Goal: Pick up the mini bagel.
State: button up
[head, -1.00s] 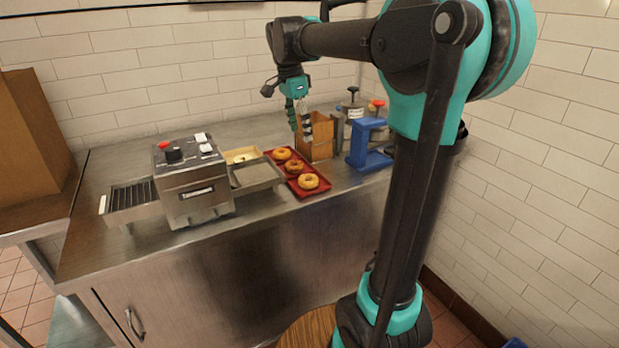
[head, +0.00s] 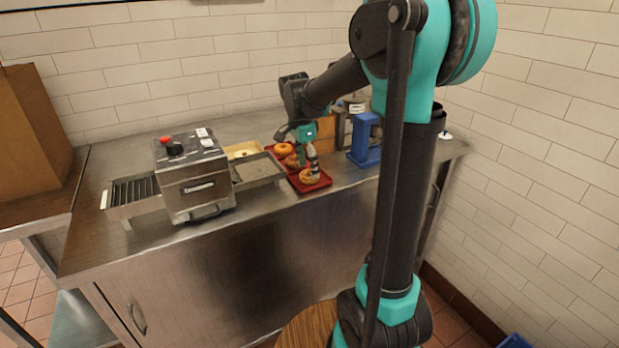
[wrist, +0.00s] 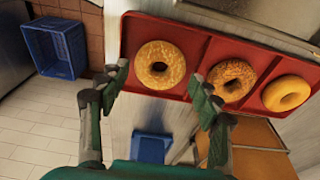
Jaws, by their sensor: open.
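Three bagels lie in a row on a red tray in the wrist view. The left one is a speckled bagel (wrist: 160,65), the middle one is a darker bagel (wrist: 232,80), and the right one is a plain golden bagel (wrist: 286,93). Which one counts as the mini bagel I cannot tell. The red tray (head: 322,183) lies on the steel counter. My gripper (wrist: 160,88) is open and empty, its fingers spread on either side of the speckled bagel in the picture. In the head view, my gripper (head: 313,172) is just over the near bagel (head: 309,177) and partly hides the middle one.
A steel machine (head: 192,178) with a red knob stands left of the tray. A blue stand (head: 364,140) is close on the right, with a wooden box (head: 327,124) behind. Bare counter (head: 250,207) lies along the front edge.

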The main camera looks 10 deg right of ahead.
jog(key=shift+d+f, duration=0.2)
jog(key=shift+f, duration=1)
jog(key=c, duration=0.7)
jog(key=shift+c, duration=0.2)
jog(key=shift+r, duration=0.1)
notch_tip(320, 180, up, 20)
